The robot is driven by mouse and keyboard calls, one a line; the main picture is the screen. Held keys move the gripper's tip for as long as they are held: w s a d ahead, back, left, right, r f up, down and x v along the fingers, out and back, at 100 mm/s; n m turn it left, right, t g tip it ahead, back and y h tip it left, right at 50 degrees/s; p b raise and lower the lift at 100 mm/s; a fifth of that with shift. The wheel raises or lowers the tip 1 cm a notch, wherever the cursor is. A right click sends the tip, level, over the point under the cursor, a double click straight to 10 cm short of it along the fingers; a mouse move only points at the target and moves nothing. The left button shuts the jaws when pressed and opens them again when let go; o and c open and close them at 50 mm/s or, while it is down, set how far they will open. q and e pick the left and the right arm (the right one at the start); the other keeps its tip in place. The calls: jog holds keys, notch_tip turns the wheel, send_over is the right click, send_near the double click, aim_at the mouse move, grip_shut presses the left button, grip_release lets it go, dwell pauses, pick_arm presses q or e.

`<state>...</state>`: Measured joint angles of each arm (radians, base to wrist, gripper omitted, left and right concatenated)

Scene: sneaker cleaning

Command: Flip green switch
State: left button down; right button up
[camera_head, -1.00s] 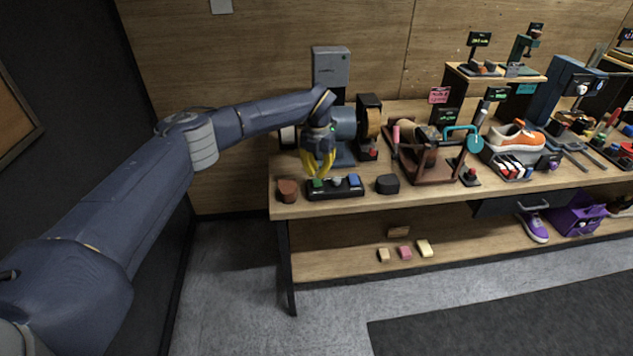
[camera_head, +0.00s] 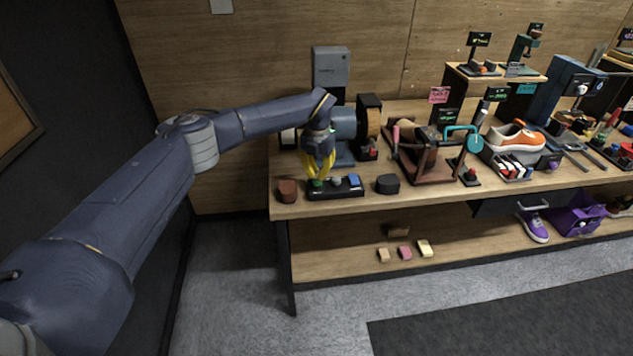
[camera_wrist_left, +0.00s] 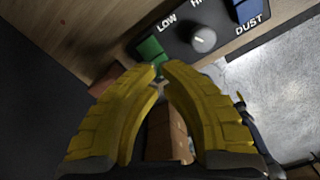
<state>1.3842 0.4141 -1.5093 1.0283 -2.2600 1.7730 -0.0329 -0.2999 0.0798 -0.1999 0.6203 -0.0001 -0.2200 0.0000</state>
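The green switch (camera_head: 317,183) is at the left end of a black control box (camera_head: 350,193) near the bench's front edge. In the left wrist view the green switch (camera_wrist_left: 150,48) lies just beyond my fingertips, below the word LOW. My left gripper (camera_head: 319,177) points down over it with yellow fingers. In the wrist view the fingertips of my left gripper (camera_wrist_left: 160,68) are drawn together with nothing held between them. The tips are at or very near the switch; contact cannot be told. My right gripper is not in view.
The box also carries a grey knob (camera_wrist_left: 203,39) and a blue switch (camera_head: 353,180) marked DUST. A brown block (camera_head: 288,190) stands left of the box and a dark block (camera_head: 387,184) right. A grey machine (camera_head: 332,75) stands behind.

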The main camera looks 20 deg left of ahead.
aim_at(318, 183)
pick_arm(q)
jog(key=shift+f, duration=1.9)
dwell(1.1)
jog(key=shift+r, duration=3.55)
